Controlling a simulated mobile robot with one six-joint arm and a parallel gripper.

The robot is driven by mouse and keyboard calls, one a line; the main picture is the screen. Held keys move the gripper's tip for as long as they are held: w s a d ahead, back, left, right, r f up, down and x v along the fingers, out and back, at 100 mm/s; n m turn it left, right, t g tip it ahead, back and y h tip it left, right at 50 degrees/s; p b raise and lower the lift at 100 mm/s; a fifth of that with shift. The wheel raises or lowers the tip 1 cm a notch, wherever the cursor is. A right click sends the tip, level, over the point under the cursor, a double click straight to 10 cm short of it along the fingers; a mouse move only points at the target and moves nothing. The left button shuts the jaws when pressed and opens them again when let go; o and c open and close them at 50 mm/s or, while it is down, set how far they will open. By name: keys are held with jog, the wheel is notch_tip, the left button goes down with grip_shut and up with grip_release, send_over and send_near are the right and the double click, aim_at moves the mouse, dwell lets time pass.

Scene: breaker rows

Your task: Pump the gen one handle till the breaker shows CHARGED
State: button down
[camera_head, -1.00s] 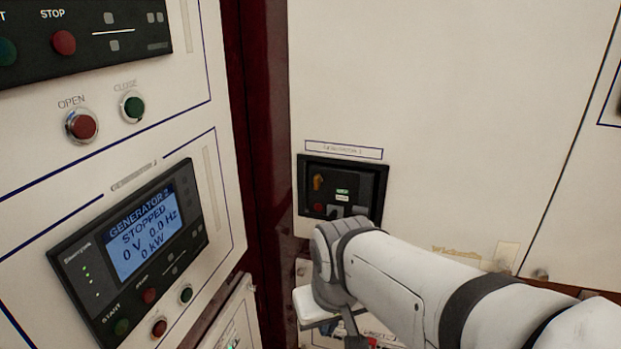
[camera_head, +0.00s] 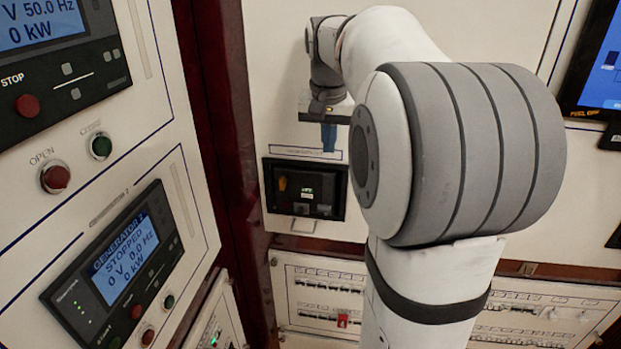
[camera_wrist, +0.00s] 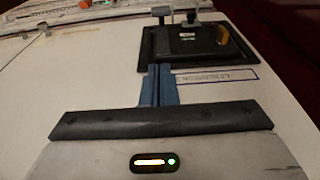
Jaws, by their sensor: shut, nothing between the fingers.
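The gen one breaker (camera_head: 270,178) is a dark recessed unit in the cream panel, under a label plate. It has an orange knob (camera_head: 282,183) and a small lit indicator (camera_head: 307,191) whose text I cannot read. In the wrist view the breaker (camera_wrist: 149,50) lies beyond my fingers, with the orange knob (camera_wrist: 222,36) at right and dark lever-like parts (camera_wrist: 162,13) at its far edge. I cannot tell which part is the pump handle. My gripper (camera_head: 329,140) is above the breaker, blue fingers pointing down, shut and empty. It also shows in the wrist view (camera_wrist: 158,70).
At left, a cabinet carries the Generator 2 display (camera_head: 125,255), reading STOPPED, and red (camera_head: 55,177) and green (camera_head: 101,146) buttons. A dark red post (camera_head: 215,130) separates the cabinets. A lower panel (camera_head: 300,272) has switch rows. A screen (camera_head: 600,65) is at upper right.

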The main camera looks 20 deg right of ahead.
aim_at(329, 177)
jog(key=shift+f, duration=0.1)
jog(key=f, duration=0.3)
jog(key=w+f, duration=0.1)
jog(key=f, duration=0.2)
jog(key=d+f+p, duration=0.1)
jog(key=f, duration=0.3)
jog(key=shift+w, duration=0.3)
jog(key=shift+s+a+f, duration=0.2)
jog(key=shift+s+f, duration=0.15)
jog(key=shift+f, duration=0.1)
jog(key=shift+s+a+f, duration=0.2)
jog(key=shift+s+f, duration=0.1)
jog(key=shift+f, duration=0.15)
jog(key=shift+s+a+f+p, duration=0.25)
jog(key=shift+f+p, duration=0.1)
jog(key=shift+f, duration=0.25)
